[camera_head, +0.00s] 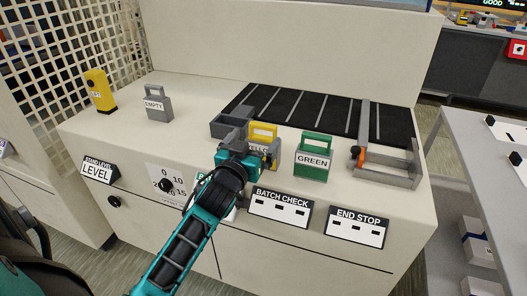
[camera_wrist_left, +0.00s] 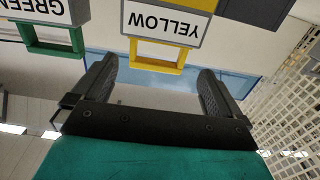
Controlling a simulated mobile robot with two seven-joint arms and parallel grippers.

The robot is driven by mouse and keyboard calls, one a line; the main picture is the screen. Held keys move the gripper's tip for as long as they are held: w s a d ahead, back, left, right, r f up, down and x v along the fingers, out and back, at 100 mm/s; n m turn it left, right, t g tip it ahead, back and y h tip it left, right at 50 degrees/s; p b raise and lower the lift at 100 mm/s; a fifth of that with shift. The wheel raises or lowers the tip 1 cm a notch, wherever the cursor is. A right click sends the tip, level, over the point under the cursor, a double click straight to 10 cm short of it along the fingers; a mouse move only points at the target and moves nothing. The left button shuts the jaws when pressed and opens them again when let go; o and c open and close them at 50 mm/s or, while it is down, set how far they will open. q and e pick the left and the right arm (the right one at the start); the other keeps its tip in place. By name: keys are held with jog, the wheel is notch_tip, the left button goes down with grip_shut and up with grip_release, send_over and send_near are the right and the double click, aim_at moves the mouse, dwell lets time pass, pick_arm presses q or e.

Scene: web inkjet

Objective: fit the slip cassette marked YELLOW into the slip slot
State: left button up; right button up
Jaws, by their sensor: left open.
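The cassette marked YELLOW (camera_head: 264,131) stands upright on the cream machine top, partly hidden by my left gripper (camera_head: 243,150). In the left wrist view its label (camera_wrist_left: 165,22) is upside down and its yellow handle (camera_wrist_left: 157,68) shows between and just beyond the spread fingers (camera_wrist_left: 158,75). My left gripper is open and empty; I cannot tell whether it touches the handle. A grey open holder (camera_head: 222,128), perhaps the slip slot, is just left of the YELLOW cassette. My right gripper is not in view.
A cassette marked GREEN (camera_head: 313,160) stands to the right. A grey EMPTY cassette (camera_head: 157,105) and a yellow block (camera_head: 98,91) stand at left. A dark belt (camera_head: 310,110) lies behind, with a grey frame (camera_head: 388,177) at right. BATCH CHECK (camera_head: 280,206) and END STOP (camera_head: 356,227) signs line the front.

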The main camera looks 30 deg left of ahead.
aim_at(263, 129)
pick_arm(q)
jog(key=shift+x, duration=2.85)
jog(key=shift+d+r, duration=0.1)
jog(key=shift+d, duration=0.15)
jog(key=shift+c, duration=0.3)
jog(key=c, duration=1.5)
